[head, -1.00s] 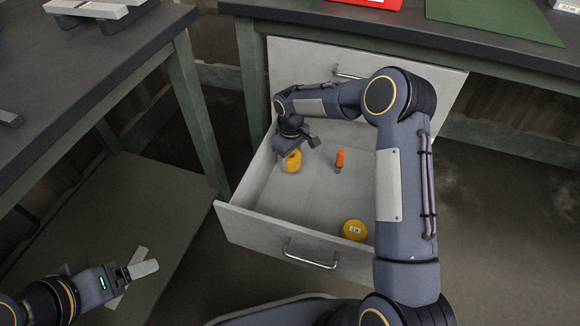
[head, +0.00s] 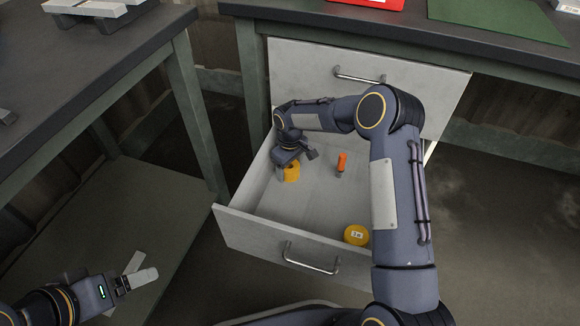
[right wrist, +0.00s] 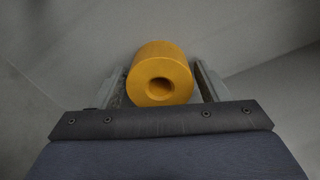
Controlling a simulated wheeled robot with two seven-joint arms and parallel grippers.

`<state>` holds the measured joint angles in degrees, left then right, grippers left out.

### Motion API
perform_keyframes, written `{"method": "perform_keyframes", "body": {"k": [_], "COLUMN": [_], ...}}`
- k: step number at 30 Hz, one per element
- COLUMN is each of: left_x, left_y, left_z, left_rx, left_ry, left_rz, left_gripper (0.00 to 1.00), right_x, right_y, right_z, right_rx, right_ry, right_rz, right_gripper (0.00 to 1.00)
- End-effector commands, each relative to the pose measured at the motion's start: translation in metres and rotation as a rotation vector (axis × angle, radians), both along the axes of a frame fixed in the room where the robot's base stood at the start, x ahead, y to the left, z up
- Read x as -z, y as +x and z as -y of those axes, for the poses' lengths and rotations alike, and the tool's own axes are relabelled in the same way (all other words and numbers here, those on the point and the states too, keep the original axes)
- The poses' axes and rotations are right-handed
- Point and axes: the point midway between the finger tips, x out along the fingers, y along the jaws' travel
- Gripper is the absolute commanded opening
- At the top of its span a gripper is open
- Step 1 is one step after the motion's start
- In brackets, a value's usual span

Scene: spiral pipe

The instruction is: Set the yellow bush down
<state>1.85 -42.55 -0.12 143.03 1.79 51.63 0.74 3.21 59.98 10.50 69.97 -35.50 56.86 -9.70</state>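The yellow bush (head: 292,174) is low inside the open drawer, near its left wall, partly hidden by my right gripper (head: 299,160). In the right wrist view the bush (right wrist: 175,67) is a short cylinder with its round hole facing the camera. It sits between the two fingers of my right gripper (right wrist: 161,82), with hardly any gap at its sides, so they look shut on it. Whether its underside touches the drawer floor is hidden. My left gripper (head: 136,279) is far from the bush, at lower left; its finger spacing is unclear.
The pale drawer (head: 240,228) stands pulled out. An orange-topped part (head: 342,162) stands near its middle, and a yellow round piece with a label (head: 356,235) lies near its front right. The drawer floor between them is clear. My right arm crosses over the drawer's right side.

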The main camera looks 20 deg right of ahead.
Motion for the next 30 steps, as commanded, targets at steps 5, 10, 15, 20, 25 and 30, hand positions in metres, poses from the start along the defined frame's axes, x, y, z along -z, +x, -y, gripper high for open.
{"method": "perform_keyframes", "body": {"k": [5, 10, 15, 20, 25, 30], "left_x": [0.0, -0.001, -0.009, -0.022, -0.035, -0.043], "left_y": [0.0, 0.0, 0.0, 0.0, 0.0, 0.0], "left_z": [0.0, 0.0, 0.0, 0.0, 0.0, 0.0], "left_rx": [0.0, 0.0, 0.0, 0.0, 0.0, 0.0], "left_ry": [0.0, 0.0, 0.0, 0.0, 0.0, 0.0], "left_rz": [0.0, 0.0, 0.0, 0.0, 0.0, 0.0], "left_gripper": [0.81, 0.81, 0.81, 0.81, 0.81, 0.81], "right_x": [0.0, -0.001, -0.018, -0.052, -0.089, -0.113], "right_y": [0.0, 0.0, 0.0, 0.001, 0.001, 0.0], "right_z": [0.0, 0.0, 0.0, 0.0, 0.0, 0.001], "right_rx": [0.0, 0.0, 0.0, 0.001, 0.0, 0.001], "right_ry": [0.0, 0.0, 0.0, -0.001, -0.002, -0.001], "right_rz": [0.0, 0.0, 0.002, 0.004, 0.002, 0.001], "right_gripper": [0.78, 0.78, 0.78, 0.78, 0.78, 0.78]}}
